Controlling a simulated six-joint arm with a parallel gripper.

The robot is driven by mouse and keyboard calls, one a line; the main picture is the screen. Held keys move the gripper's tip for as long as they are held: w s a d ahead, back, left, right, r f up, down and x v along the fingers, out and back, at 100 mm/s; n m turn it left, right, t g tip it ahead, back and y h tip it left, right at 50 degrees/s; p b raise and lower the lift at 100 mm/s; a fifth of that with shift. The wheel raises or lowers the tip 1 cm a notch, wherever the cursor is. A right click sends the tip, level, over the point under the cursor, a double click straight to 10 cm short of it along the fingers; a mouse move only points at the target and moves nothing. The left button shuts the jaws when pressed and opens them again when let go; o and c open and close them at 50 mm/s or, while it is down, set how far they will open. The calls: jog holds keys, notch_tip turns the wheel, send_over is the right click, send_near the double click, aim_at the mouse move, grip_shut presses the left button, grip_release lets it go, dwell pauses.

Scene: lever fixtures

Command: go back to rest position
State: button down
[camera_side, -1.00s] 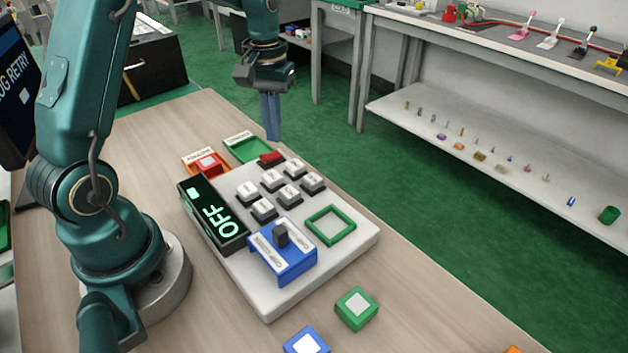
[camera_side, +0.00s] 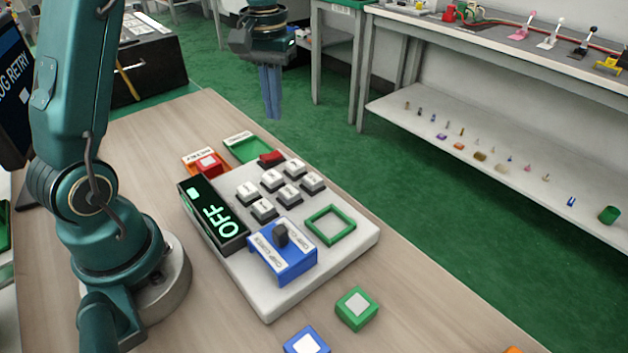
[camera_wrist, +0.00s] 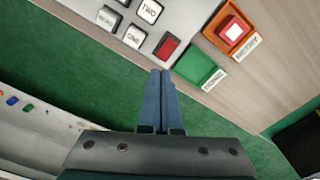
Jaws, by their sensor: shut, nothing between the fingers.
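My gripper (camera_side: 270,112) is shut and empty, its blue fingers together and pointing down. In the side view it hangs in the air above and behind the panel, clear of everything. In the wrist view my gripper (camera_wrist: 161,78) shows its closed fingers in front of the panel's edge. The light grey panel (camera_side: 340,262) lies on the table, with a display reading OFF (camera_side: 222,223), several labelled white keys, one red key (camera_side: 271,158), and a blue lever fixture (camera_side: 283,262) with a dark lever.
A green tray (camera_side: 250,150) and an orange tray (camera_side: 205,163) holding a red block sit behind the panel. A green block (camera_side: 356,308) and a blue block (camera_side: 306,342) lie in front. A shelf bench (camera_side: 480,130) with small items stands at right.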

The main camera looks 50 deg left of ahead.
jog(key=s+d+r+m+t, duration=0.3)
jog(key=s+d+r+t, duration=0.1)
jog(key=s+d+r, duration=0.35)
jog(key=s+d+f+m+t, duration=0.1)
jog(key=s+d+f+m, duration=0.1)
jog(key=s+d+f, duration=0.2)
jog(key=s+f, duration=0.1)
jog(key=s, duration=0.2)
jog(key=shift+s+m, duration=0.15)
jog(key=shift+m, duration=0.25)
